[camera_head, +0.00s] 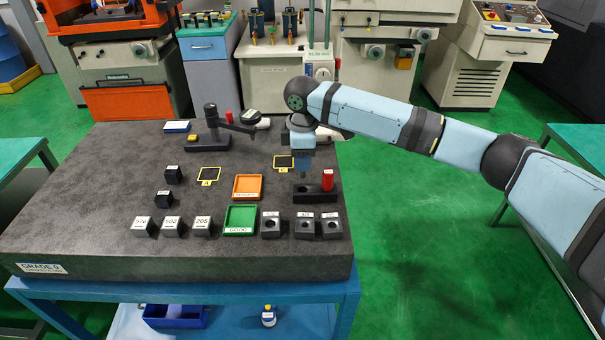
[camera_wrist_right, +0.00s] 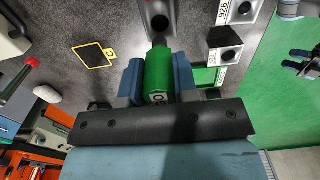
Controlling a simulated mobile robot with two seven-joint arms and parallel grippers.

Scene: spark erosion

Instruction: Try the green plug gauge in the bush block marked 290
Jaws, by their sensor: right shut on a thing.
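My right gripper (camera_head: 305,178) is shut on the green plug gauge (camera_wrist_right: 158,75), whose green body sits between the blue fingers. Its dark end points at a round hole in the black stand (camera_wrist_right: 150,8). In the head view the stand (camera_head: 317,197) lies just below the gripper and a red gauge (camera_head: 327,180) stands in it. Whether the green gauge still touches the stand is hidden. Three bush blocks with holes (camera_head: 270,229) (camera_head: 305,230) (camera_head: 331,229) stand near the front right; I cannot read 290 on any. My left gripper (camera_wrist_right: 300,62) shows small in the wrist view, its fingers apart.
A green tray (camera_head: 226,231) marked GOOD and an orange tray (camera_head: 247,196) lie left of the stand. Several marked blocks (camera_head: 172,232) stand front left. A dark gauge stand (camera_head: 208,144) is at the back. The plate's (camera_head: 90,200) left part is clear.

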